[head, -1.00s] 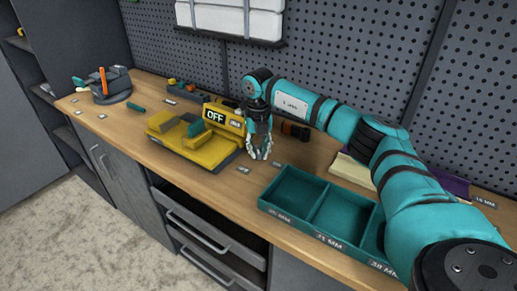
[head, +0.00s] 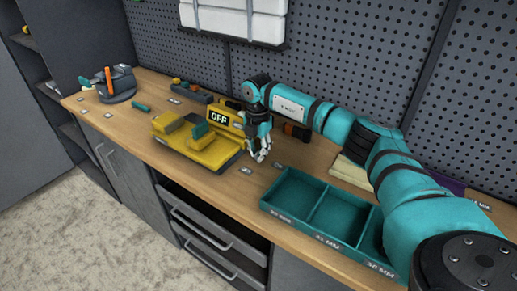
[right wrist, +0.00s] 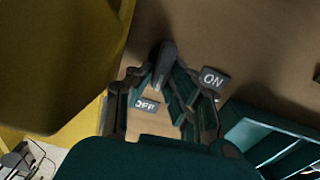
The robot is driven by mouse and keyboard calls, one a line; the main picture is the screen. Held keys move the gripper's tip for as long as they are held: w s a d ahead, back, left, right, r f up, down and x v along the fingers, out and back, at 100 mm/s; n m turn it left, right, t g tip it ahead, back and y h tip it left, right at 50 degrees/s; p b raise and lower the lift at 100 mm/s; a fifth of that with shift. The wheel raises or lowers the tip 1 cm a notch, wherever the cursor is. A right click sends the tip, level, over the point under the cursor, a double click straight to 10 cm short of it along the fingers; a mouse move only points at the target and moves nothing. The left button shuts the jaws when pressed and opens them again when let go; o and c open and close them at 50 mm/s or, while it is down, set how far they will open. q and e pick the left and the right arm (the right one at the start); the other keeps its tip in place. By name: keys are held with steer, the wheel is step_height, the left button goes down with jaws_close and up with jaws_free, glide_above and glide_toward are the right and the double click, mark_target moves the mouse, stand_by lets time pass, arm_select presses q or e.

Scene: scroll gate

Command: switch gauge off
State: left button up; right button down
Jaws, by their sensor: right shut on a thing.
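The yellow gauge (head: 205,148) sits on the wooden bench, left of my right gripper. Its dark sign (head: 219,119) reads OFF. My right gripper (head: 260,157) points down low over the bench beside the gauge's right side. In the right wrist view the fingers (right wrist: 163,78) are shut on a small dark lever (right wrist: 167,58). An OFF tag (right wrist: 147,104) shows between the fingers and an ON tag (right wrist: 214,78) to their right. The lever's lower part is hidden by the fingers. My left gripper is not in view.
A teal divided tray (head: 303,176) stands right of the gripper, along the bench's front. A vise-like tool (head: 117,85) stands at the far left. Small tools lie behind the gauge, before the pegboard (head: 330,50). A drawer (head: 210,225) below stands partly open.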

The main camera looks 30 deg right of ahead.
steer(key=shift+w+r+m, duration=0.1)
steer(key=shift+m, duration=0.5)
steer(key=c, duration=1.3)
jaws_free()
steer(key=shift+c, duration=0.2)
steer(key=shift+o, duration=0.3)
